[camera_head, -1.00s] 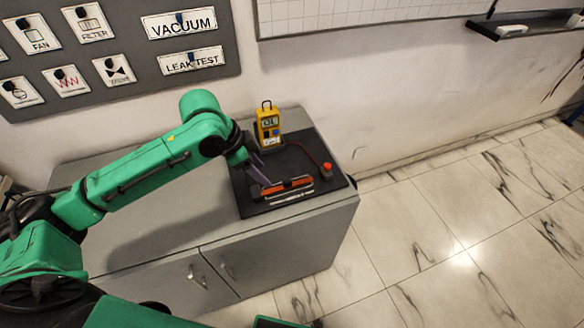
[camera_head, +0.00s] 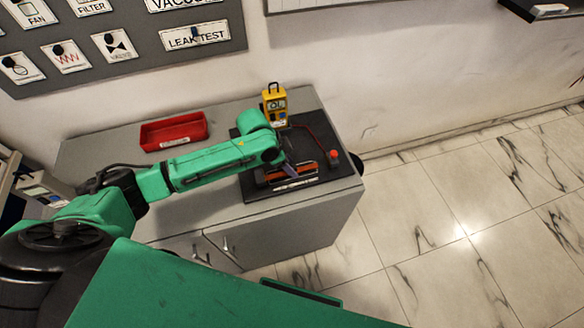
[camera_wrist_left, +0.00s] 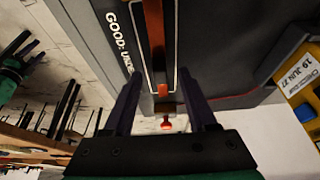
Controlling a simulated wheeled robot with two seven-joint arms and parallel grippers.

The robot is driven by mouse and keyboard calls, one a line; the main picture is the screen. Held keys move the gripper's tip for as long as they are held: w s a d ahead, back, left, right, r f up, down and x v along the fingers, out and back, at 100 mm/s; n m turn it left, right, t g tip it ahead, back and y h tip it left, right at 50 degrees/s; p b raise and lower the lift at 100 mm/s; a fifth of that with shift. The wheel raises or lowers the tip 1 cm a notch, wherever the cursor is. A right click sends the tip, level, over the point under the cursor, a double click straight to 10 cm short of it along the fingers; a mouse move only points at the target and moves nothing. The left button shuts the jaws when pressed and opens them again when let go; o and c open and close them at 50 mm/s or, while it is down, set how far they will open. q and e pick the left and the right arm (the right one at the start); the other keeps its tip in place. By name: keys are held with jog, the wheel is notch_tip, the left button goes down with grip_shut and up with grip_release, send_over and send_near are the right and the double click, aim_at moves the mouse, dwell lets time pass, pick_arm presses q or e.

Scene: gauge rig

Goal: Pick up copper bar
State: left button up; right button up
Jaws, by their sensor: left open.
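The copper bar (camera_head: 305,167) lies on a dark mat (camera_head: 325,174) at the right end of the grey cabinet, in front of a yellow meter (camera_head: 275,107) reading "OL". My left gripper (camera_head: 289,170) is open over the bar, and its fingers hide part of it. In the left wrist view the bar (camera_wrist_left: 154,22) runs as a brown strip beside a label beginning "GOOD:". The open fingers (camera_wrist_left: 163,108) point towards it, with nothing seen gripped. I cannot tell the gap to the bar.
A red probe (camera_head: 334,155) on a cable stands at the mat's right side. A red bin (camera_head: 173,131) sits at the cabinet's back left. My left arm crosses the cabinet (camera_head: 225,118). A wall is behind, and open tiled floor lies right.

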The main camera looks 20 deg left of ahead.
pick_arm(q)
jog(key=shift+f, duration=0.1)
jog(key=c, duration=0.4)
grip_shut()
pick_arm(e)
jog(key=shift+s+f, duration=0.1)
jog(key=shift+s, duration=0.75)
